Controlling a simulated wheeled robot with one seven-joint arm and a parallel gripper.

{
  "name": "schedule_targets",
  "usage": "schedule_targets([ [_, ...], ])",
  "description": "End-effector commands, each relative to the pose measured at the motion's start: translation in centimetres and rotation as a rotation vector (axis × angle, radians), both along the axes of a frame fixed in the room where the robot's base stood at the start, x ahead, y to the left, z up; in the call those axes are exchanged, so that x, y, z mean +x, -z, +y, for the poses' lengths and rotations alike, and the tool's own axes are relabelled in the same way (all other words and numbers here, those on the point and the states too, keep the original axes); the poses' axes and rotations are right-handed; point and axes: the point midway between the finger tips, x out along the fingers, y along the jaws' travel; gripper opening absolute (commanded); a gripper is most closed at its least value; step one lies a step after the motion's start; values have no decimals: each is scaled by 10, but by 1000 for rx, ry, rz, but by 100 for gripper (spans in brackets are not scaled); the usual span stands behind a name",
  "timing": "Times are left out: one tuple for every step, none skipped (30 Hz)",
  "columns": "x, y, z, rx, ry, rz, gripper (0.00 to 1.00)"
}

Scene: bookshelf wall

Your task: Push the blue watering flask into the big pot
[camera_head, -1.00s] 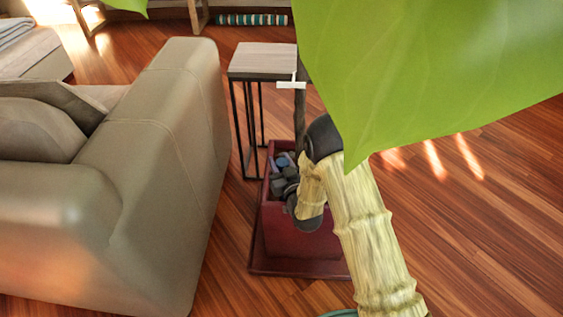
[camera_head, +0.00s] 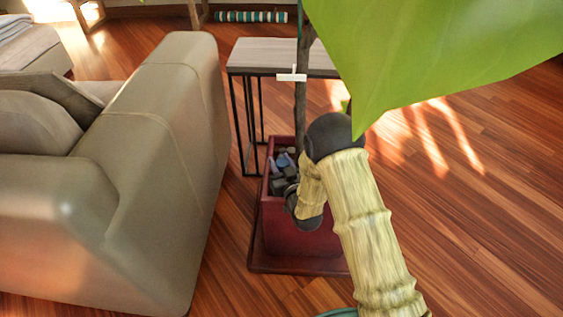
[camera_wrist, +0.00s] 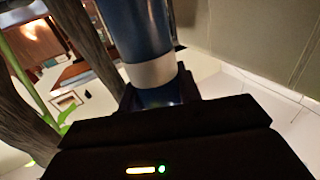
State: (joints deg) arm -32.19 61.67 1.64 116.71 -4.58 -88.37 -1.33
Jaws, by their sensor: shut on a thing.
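The blue flask (camera_wrist: 140,30) with a white band fills the top middle of the wrist view. My gripper (camera_wrist: 160,93) is shut on it just below the band, with a dark finger on each side. Its far end runs out of the frame. The big pot (camera_head: 300,236) is a dark red square planter in the head view, with dark and bluish stone-like lumps in its top. My arm crosses in front of the pot's right side and hides part of it. I cannot make out my gripper or the flask for sure in the head view.
A plant stem (camera_head: 301,105) rises from the pot, and a large green leaf (camera_head: 440,50) covers the upper right. A side table (camera_head: 290,56) stands behind. A grey-beige sofa (camera_head: 150,180) is close on the left. Wooden floor (camera_head: 480,230) is clear on the right.

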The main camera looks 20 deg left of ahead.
Motion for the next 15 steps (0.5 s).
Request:
schedule_targets([
  [0, 2, 0, 1, 0, -1, 11],
  [0, 3, 0, 1, 0, -1, 11],
  [0, 2, 0, 1, 0, -1, 11],
  [0, 2, 0, 1, 0, -1, 11],
  [0, 2, 0, 1, 0, -1, 11],
  [0, 2, 0, 0, 0, 0, 11],
  [0, 2, 0, 0, 0, 0, 11],
  [0, 2, 0, 0, 0, 0, 11],
  [0, 2, 0, 0, 0, 0, 38],
  [0, 2, 0, 0, 0, 0, 44],
  [0, 2, 0, 0, 0, 0, 50],
  [0, 2, 0, 0, 0, 0, 58],
  [0, 2, 0, 0, 0, 0, 60],
  [0, 2, 0, 0, 0, 0, 60],
  [0, 2, 0, 0, 0, 0, 60],
])
